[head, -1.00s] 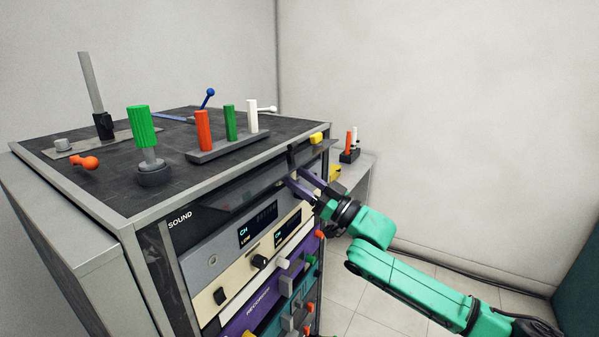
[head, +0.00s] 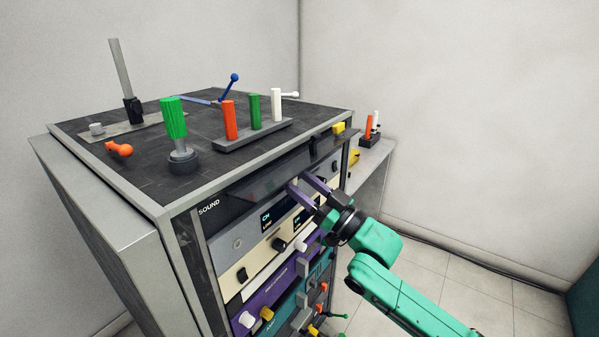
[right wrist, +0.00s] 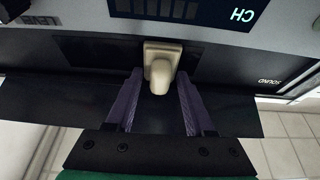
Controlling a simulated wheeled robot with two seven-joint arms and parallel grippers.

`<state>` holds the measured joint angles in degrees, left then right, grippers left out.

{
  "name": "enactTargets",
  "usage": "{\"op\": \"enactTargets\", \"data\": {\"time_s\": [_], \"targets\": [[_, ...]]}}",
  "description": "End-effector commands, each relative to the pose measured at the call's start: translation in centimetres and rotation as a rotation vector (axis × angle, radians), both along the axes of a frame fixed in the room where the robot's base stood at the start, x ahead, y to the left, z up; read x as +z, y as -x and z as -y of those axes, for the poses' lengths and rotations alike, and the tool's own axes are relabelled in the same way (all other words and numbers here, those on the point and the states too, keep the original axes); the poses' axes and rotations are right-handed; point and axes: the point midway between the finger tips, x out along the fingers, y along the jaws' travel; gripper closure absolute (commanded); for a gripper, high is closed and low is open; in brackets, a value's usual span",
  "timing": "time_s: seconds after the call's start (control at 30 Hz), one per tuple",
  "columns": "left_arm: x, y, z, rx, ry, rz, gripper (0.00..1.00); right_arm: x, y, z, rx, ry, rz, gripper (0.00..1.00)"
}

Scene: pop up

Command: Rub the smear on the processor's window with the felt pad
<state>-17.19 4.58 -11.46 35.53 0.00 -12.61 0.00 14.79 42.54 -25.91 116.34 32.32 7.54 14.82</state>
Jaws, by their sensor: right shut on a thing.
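A window lettered CH (right wrist: 205,12) shows upside down at the top of the right wrist view. I cannot make out the smear. My right gripper (head: 308,188) has purple fingers and reaches to the front of the unit, under the dark sloping flap (head: 262,183). In the right wrist view it (right wrist: 158,100) is shut on a beige block with a rounded grip, the felt pad (right wrist: 161,66). Whether the pad touches the window is unclear. My left gripper is out of view.
The rack top (head: 95,150) holds a green knob (head: 173,117), a tray (head: 252,135) of coloured pegs and a blue-tipped lever (head: 234,78). Knobs and handles project from the units below. A side table (head: 372,160) stands behind on the right. Floor at right is open.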

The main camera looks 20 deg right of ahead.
Motion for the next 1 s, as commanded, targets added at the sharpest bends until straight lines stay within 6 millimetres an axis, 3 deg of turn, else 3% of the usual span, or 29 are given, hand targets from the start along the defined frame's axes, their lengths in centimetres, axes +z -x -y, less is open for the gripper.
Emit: {"op": "enactTargets", "data": {"time_s": [0.2, 0.63, 1.0], "targets": [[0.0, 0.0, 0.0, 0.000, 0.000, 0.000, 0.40, -0.1, 0.3, 0.4, -0.001, 0.002, -0.002, 0.91], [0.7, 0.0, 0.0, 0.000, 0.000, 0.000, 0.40, -0.1, 4.3, 3.6, -0.001, 0.003, -0.003, 0.91], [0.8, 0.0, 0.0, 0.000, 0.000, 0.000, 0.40, -0.1, 4.8, 4.1, -0.002, 0.001, -0.002, 0.91]]}}
